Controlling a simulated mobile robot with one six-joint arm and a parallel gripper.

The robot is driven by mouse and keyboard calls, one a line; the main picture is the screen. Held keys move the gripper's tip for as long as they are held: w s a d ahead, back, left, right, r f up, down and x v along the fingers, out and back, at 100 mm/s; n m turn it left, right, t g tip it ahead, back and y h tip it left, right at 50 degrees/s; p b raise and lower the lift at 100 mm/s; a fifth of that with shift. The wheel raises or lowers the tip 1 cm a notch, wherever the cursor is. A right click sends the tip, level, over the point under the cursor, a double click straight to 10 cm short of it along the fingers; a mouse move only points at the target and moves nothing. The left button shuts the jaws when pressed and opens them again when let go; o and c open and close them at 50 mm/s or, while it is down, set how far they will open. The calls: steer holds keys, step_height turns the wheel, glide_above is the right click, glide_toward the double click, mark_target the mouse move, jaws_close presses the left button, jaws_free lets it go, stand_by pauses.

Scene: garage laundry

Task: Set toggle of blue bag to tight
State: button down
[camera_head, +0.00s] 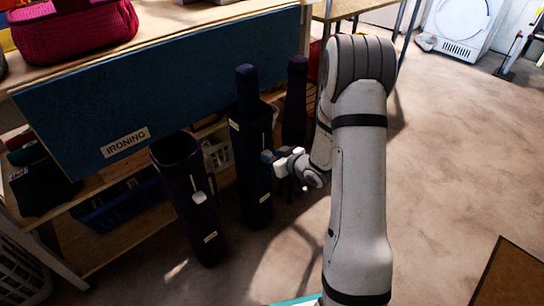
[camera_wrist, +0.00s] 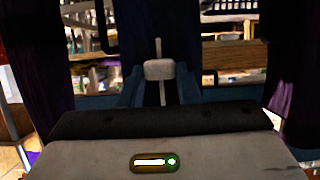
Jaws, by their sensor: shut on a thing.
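The blue bag (camera_head: 254,185) is a tall, narrow, dark blue sleeve standing upright beside the shelf, its top gathered into a narrow neck. In the wrist view, its dark cloth (camera_wrist: 183,40) fills the middle background. The toggle (camera_wrist: 159,69) is a small pale block on a thin upright cord, in front of the bag. My gripper (camera_head: 268,157) reaches the bag's right side from the right. In the wrist view, my gripper (camera_wrist: 159,88) has its two dark blue fingers on either side of the toggle, shut on it. The head view does not show the toggle clearly.
An open dark purple bag (camera_head: 187,210) with a white toggle (camera_head: 199,197) stands to the left. Another dark bag (camera_head: 295,105) stands behind to the right. The ironing bench panel (camera_head: 170,95) and lower shelf are close behind. Open floor (camera_head: 450,150) lies to the right.

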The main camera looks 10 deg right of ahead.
mark_target(263, 136)
step_height(263, 136, up, 7)
steer(key=p, duration=0.5)
steer(key=shift+r, duration=0.2)
steer(key=c, duration=1)
jaws_free()
steer(key=shift+c, duration=0.2)
steer(key=p+v, duration=0.2)
steer(key=v, duration=0.6)
steer(key=shift+p, duration=0.4)
